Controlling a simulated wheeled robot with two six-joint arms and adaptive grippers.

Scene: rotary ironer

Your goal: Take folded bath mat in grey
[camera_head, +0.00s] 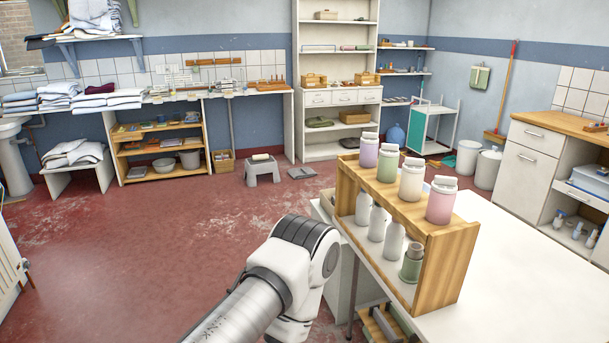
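A small flat grey item (302,172) lies on the red floor beside a grey step stool (262,170), in front of the white shelf unit. It may be the folded grey bath mat, but it is too small to tell. A flat green folded item (319,122) lies on a lower shelf of that unit. One of my arms reaches in from the bottom middle, and its gripper is out of sight. My other arm does not show.
A wooden rack (455,262) of bottles and jars stands on a white worktop (530,270) close at right. Folded linen (125,97) lies on the back-left counter. A white shelf unit (338,70) stands at the back. The red floor (130,240) at left is open.

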